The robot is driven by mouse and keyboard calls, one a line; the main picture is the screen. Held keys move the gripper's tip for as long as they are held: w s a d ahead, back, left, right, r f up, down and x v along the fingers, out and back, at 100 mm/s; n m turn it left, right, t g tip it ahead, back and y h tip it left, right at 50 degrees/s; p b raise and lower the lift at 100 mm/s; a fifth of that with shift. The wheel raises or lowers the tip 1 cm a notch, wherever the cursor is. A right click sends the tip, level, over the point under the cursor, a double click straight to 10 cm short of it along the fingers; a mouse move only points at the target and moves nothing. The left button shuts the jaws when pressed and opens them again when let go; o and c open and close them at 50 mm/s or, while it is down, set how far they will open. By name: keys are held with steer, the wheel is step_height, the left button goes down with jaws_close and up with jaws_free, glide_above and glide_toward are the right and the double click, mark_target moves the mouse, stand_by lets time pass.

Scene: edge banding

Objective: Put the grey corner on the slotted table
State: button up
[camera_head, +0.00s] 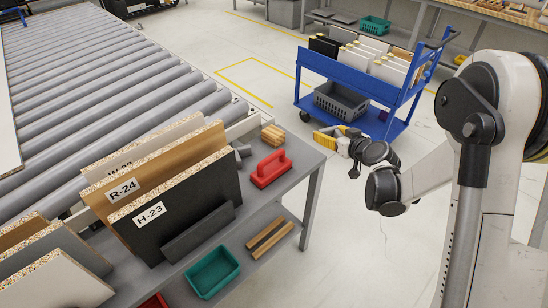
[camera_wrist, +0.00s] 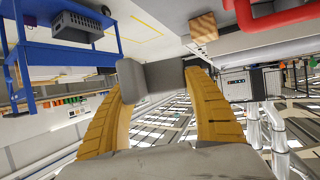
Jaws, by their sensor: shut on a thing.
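My gripper (camera_head: 322,139) is out to the right of the grey table, above the floor, with its yellow fingers pointing left. In the wrist view, my gripper (camera_wrist: 160,85) is shut on a grey block-like piece, the grey corner (camera_wrist: 132,80), which spans between the two fingertips. Any slots are hidden.
A red-handled tool (camera_head: 270,170) and small wooden blocks (camera_head: 273,134) sit near the table's right end. A green bin (camera_head: 211,272) and wooden strips (camera_head: 268,238) are on the lower shelf. A roller conveyor (camera_head: 110,90) runs behind. A blue cart (camera_head: 365,82) stands beyond my gripper.

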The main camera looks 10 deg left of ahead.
steer(key=shift+w+d+f+b, duration=0.3)
steer(key=shift+w+d, duration=0.05)
steer(key=shift+w, duration=0.35)
steer(key=b, duration=0.4)
glide_above(299, 153)
step_height(299, 153, down, 6)
steer(key=shift+f, duration=0.15)
step_height(299, 153, down, 4)
steer(key=shift+f+b, duration=0.1)
steer(key=shift+b, duration=1.15)
steer(key=shift+r, duration=0.2)
steer(key=shift+f, duration=0.15)
steer(key=o, duration=0.6)
steer(key=shift+c, duration=0.2)
